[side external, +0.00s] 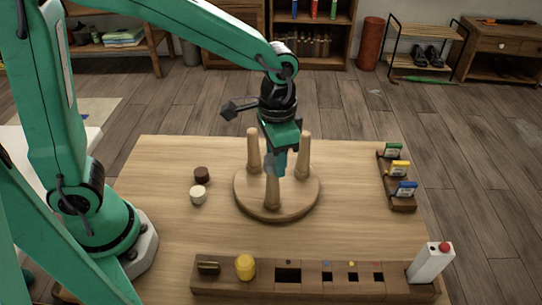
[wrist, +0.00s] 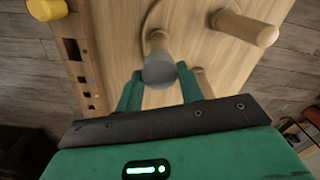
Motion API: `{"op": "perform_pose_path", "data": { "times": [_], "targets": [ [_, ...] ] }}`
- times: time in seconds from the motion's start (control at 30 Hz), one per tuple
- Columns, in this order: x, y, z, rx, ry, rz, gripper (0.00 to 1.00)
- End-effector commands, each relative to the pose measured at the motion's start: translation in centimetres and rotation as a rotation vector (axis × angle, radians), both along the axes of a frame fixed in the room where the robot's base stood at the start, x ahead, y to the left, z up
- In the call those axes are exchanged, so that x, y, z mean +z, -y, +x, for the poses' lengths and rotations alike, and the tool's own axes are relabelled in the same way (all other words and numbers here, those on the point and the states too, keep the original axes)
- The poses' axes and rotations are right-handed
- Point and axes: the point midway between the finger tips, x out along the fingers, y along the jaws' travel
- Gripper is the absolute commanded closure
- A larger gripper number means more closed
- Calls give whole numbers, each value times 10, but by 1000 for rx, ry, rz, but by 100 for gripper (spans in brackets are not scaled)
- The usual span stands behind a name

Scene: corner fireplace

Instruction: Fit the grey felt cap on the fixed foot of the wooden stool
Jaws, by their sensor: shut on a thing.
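The wooden stool (side external: 246,201) lies upside down on the table, its round seat flat and its legs pointing up. My gripper (side external: 275,165) is over the front leg (side external: 272,192), pointing down. In the wrist view my gripper (wrist: 160,84) is shut on the grey felt cap (wrist: 159,70), which sits between its fingertips. The cap overlaps the end of a wooden leg (wrist: 158,42) in that view; I cannot tell whether it is on the leg or just above it. Which foot is the fixed one is not clear.
Two other legs (side external: 253,150) (side external: 303,155) stand close behind my gripper. A dark brown disc (side external: 202,174) and a cream one (side external: 198,195) lie left of the stool. A slotted wooden block (side external: 310,288) runs along the front; a small rack (side external: 402,203) stands at right.

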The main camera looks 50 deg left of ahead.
Motion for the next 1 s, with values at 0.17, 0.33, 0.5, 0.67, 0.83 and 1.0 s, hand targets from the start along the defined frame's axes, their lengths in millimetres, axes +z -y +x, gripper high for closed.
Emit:
{"op": "perform_pose_path", "data": {
  "times": [0.17, 0.33, 0.5, 0.67, 0.83, 1.0],
  "targets": [
    [-2, 0, 0, 0, 0, 0, 81],
    [-4, 0, 0, 0, 0, 0, 81],
    [-6, 0, 0, 0, 1, 0, 81],
    [-7, 0, 0, 0, 1, 0, 81],
    [-8, 0, 0, 0, 1, 0, 41],
    [-8, 0, 0, 0, 1, 0, 37]
  ]
}}
